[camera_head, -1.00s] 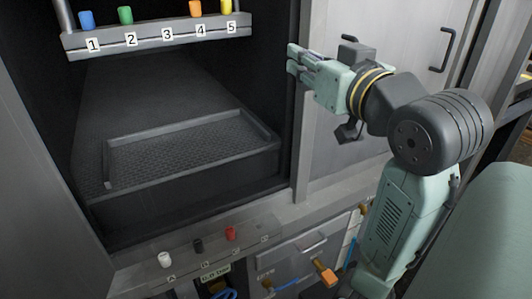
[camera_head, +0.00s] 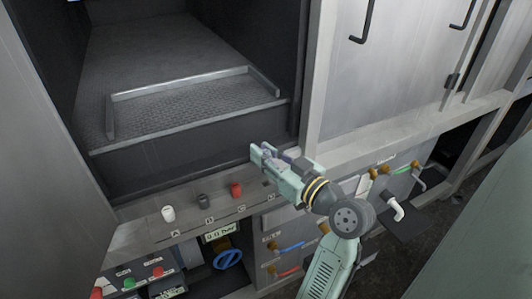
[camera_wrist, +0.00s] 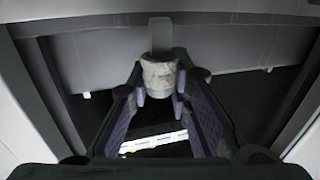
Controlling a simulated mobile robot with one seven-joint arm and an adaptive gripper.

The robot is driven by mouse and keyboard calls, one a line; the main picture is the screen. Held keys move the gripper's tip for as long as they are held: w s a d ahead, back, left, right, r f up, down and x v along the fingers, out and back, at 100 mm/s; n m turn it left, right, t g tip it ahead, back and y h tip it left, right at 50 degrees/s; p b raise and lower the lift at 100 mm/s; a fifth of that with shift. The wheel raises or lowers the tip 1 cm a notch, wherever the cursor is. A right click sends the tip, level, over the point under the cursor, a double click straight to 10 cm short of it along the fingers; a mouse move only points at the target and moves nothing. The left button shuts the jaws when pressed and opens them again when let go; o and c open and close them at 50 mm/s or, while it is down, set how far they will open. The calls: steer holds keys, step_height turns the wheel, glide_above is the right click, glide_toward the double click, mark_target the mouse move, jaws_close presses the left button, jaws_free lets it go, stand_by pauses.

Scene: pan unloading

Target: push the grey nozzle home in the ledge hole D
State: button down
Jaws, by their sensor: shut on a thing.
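The grey nozzle (camera_wrist: 160,72) shows in the wrist view as a pale, mottled stub between my two fingertips. My gripper (camera_head: 262,153) is shut on it, and it also shows in the wrist view (camera_wrist: 160,90). In the head view my gripper hangs at the right end of the ledge (camera_head: 150,237), above and near the place right of the red nozzle. The nozzle is hardly visible there among the fingers. I cannot clearly make out hole D or whether the nozzle touches it.
On the ledge stand a white nozzle (camera_head: 168,213), a black nozzle (camera_head: 203,200) and a red nozzle (camera_head: 236,189). Behind is the open chamber with a tray (camera_head: 190,95). Below are a blue handwheel (camera_head: 229,259) and valves. Cabinet doors (camera_head: 400,60) stand to the right.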

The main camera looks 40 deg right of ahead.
steer(key=shift+f+b, duration=0.65)
steer(key=shift+f, duration=0.75)
steer(key=shift+f+b, duration=0.55)
steer(key=shift+b, duration=0.05)
steer(key=shift+f+b, duration=1.65)
steer(key=shift+b, duration=0.25)
stand_by(0.5)
steer(key=c, duration=1.4)
jaws_free()
steer(key=shift+r, duration=0.1)
step_height(320, 180, up, 10)
